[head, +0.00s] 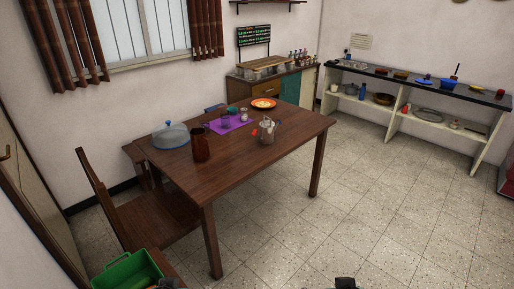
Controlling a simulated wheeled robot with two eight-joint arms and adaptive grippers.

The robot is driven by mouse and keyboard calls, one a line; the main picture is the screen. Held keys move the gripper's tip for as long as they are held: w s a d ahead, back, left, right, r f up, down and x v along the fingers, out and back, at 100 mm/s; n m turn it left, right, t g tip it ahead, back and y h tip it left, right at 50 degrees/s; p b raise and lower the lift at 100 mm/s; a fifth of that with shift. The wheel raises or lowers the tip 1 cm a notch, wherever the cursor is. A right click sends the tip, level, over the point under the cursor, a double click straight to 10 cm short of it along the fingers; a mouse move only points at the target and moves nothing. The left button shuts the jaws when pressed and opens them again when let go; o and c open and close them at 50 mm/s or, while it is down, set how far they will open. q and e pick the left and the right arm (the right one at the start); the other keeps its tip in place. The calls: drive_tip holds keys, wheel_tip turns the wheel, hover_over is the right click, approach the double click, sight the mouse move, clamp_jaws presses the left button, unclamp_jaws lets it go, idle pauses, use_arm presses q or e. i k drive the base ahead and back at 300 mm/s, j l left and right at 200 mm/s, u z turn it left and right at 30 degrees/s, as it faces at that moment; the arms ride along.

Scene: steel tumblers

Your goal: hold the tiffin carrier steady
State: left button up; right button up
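A shiny steel vessel (267,131), which looks like the tiffin carrier, stands upright on the brown wooden table (240,164), near its right side. It is small in the picture, so its tiers and clasp cannot be made out. A small red spot shows at its left side. No gripper is near it. Only small dark parts, probably of my arms, show at the bottom edge. No gripper fingers are visible.
On the table are a brown jug (200,145), a blue-lidded dish (170,136), a purple mat (231,124) with cups and an orange plate (263,104). A wooden chair (135,215) and green crate (128,272) are at left. Floor (370,200) right of the table is clear.

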sight(265, 140)
drive_tip(key=i+l, duration=0.3)
drive_tip(key=i, duration=0.2)
drive_tip(key=i+l, duration=0.35)
drive_tip(key=i, duration=0.2)
drive_tip(key=i+l, duration=0.3)
drive_tip(key=i, duration=0.2)
drive_tip(key=i+l, duration=0.3)
drive_tip(key=i, duration=0.2)
drive_tip(key=i+l+u, duration=1.1)
drive_tip(key=l, duration=0.3)
drive_tip(key=u, duration=0.4)
